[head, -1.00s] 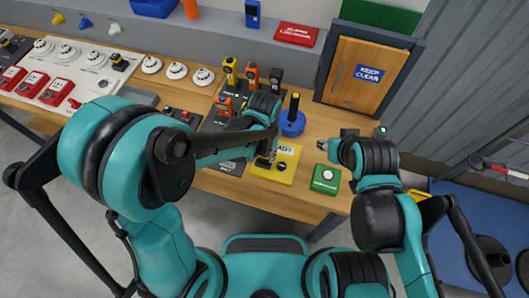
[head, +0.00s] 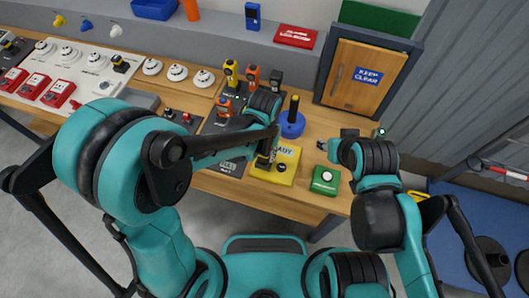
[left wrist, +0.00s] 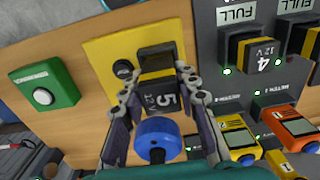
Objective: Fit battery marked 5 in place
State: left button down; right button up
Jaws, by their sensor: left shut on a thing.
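In the head view the yellow plate (head: 287,172) is partly hidden by my left gripper (head: 266,160). My right gripper (head: 324,147) is above the table by the green box; its finger opening is unclear.
The green box with a white button (head: 326,180) stands right of the plate. A blue round holder with a black handle (head: 292,125) is behind it. The battery marked 4 (left wrist: 264,60) sits in a dark charger panel beside it. Yellow and orange meters (left wrist: 240,140) stand close by.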

pick_arm(q)
jog(key=shift+r+p, duration=1.05)
jog(key=shift+r, duration=0.55)
jog(key=shift+s+f, duration=0.1)
